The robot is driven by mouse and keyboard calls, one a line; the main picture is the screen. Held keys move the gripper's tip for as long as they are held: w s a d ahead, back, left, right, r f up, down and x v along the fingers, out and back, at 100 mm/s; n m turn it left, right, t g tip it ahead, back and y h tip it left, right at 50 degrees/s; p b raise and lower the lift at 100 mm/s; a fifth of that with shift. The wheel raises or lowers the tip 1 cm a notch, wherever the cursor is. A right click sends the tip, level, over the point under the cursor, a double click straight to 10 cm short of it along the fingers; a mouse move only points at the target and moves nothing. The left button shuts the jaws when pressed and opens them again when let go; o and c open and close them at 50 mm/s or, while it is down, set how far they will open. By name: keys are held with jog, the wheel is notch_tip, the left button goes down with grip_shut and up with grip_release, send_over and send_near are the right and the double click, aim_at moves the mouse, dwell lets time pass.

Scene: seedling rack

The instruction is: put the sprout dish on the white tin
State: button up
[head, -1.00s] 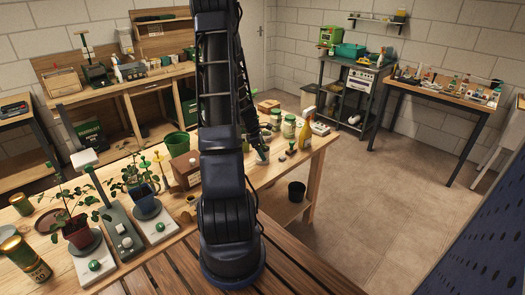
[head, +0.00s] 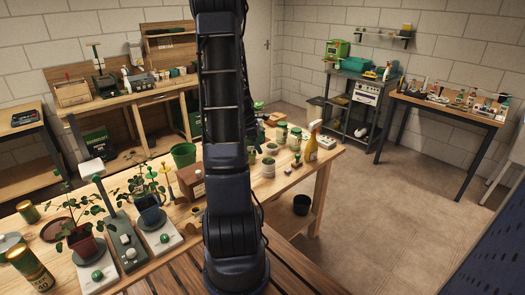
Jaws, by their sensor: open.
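A pale, round, tin-like thing (head: 268,168) with green on top stands on the wooden table, just right of my arm. The green top looks like the sprout dish resting on the white tin, but it is too small to be sure. A second small pale pot with green on top (head: 271,149) stands just behind it. My gripper (head: 257,134) is partly hidden behind my arm. What shows of it is dark and above the table, behind the pale thing and apart from it. It is open, and I see nothing held in it.
A dark bucket (head: 301,205) sits below the table's right end.

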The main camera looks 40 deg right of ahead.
jog(key=a+r+m+t, duration=0.2)
jog(key=a+r, duration=0.6)
jog(key=a, duration=0.3)
jog(key=a+r+m+t, duration=0.2)
jog(key=a+r+m, duration=0.1)
jog(key=a+r, duration=0.65)
jog(key=s+a+r+m+t+y, duration=0.1)
jog(key=s+a+r+m+t, duration=0.1)
jog(key=s+a, duration=0.4)
jog(key=s+a+r+m+t+y, duration=0.1)
jog(key=s+a+r, duration=0.3)
jog(key=a, duration=1.1)
jog(key=s+m+y, duration=0.1)
jog(key=s, duration=0.1)
jog(key=shift+s+r+t, duration=0.3)
jog(key=shift+s+t, duration=0.05)
jog(key=shift+t, duration=0.05)
